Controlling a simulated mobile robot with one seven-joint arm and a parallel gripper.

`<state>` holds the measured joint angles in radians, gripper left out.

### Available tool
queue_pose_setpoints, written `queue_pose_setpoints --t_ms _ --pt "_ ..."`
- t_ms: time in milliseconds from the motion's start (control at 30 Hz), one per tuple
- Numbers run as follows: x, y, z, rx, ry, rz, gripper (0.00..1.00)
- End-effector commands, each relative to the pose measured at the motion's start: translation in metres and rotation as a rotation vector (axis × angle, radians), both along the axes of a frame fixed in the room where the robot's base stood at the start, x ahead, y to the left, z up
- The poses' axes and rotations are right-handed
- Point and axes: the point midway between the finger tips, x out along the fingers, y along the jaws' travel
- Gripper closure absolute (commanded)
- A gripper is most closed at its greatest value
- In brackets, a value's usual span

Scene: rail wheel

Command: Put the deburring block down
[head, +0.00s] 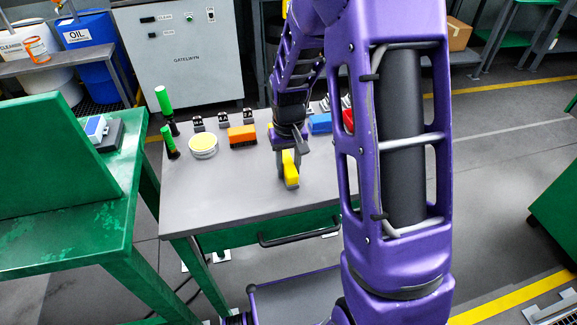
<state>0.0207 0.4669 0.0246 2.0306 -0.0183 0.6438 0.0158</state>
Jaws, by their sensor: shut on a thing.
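A yellow block (290,172), which I take to be the deburring block, is in my gripper (288,152), in the middle of the head view. My gripper points down and is shut on the block's upper part. The block is over the grey top of the workbench (230,193); I cannot tell whether its lower end touches the surface. My arm hides part of the bench to the right.
An orange block (242,135), a round tin with a yellow top (203,145) and green-handled tools (164,101) stand left of my gripper. A blue block (320,123) and a red thing (348,119) are to the right. The bench's front left is clear.

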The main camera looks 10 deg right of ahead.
Motion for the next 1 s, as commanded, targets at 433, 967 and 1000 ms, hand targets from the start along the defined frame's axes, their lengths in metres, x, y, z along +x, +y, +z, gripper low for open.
queue_pose_setpoints --t_ms 433,967,1000 --pt "0.0 0.0 -0.002 0.0 0.0 0.0 0.31" --pt "0.001 0.0 0.082 0.0 -0.006 -0.001 0.31" --pt "0.001 0.0 0.089 0.0 -0.005 0.0 0.31"
